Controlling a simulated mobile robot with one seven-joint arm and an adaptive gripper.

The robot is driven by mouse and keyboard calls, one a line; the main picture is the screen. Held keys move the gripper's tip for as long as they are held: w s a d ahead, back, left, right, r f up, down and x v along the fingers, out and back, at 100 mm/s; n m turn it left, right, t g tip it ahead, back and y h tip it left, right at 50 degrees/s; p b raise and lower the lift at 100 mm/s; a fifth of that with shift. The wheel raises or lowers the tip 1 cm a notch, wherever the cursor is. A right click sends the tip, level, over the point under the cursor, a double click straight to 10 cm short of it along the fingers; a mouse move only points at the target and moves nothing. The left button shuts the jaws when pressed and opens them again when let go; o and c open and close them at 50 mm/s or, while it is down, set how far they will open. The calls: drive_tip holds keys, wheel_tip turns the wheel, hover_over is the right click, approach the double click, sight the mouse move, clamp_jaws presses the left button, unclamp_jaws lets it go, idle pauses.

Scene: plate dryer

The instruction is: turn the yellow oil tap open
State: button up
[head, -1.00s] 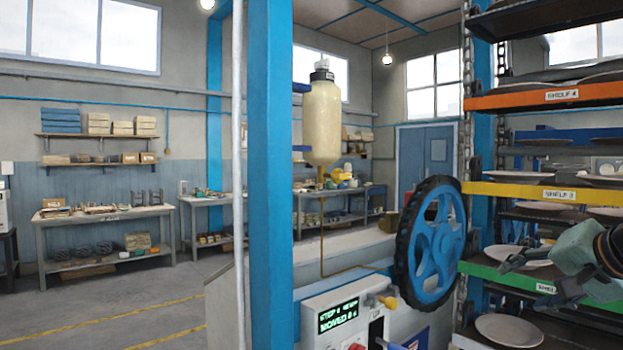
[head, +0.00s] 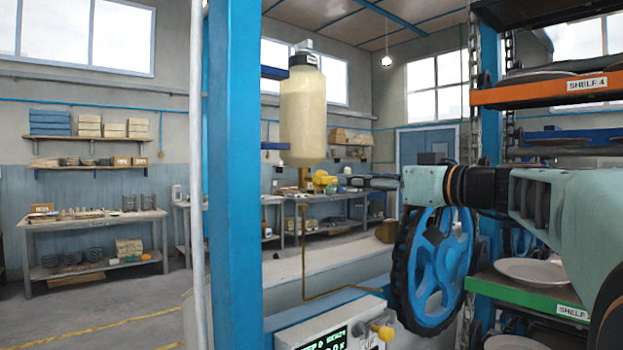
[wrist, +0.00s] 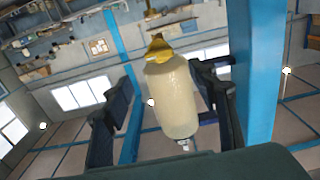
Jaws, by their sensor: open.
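The yellow oil tap (wrist: 160,47) sits at the neck of the cream oil bottle (wrist: 172,100); the wrist view is turned over, so the neck points up. In the head view the bottle (head: 303,110) hangs beside a blue post, with the yellow tap (head: 323,181) just below and right of it, small against the cluttered bench. My gripper (head: 348,181) points left, level with the tap and apart from it. In the wrist view its two dark fingers (wrist: 165,98) are spread wide and empty, with the bottle seen between them and the tap beyond.
A blue post (head: 233,170) stands left of the bottle. A blue wheel with a black rim (head: 432,268) stands below my arm. Shelves with plates (head: 535,272) are at the right. A control box with a yellow knob (head: 384,332) is below. A thin brown pipe (head: 304,250) runs down from the bottle.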

sight(330, 179)
drive_tip(key=p+x, duration=0.2)
drive_tip(key=x, duration=0.7)
drive_tip(key=shift+c, duration=0.6)
drive_tip(key=c, duration=1)
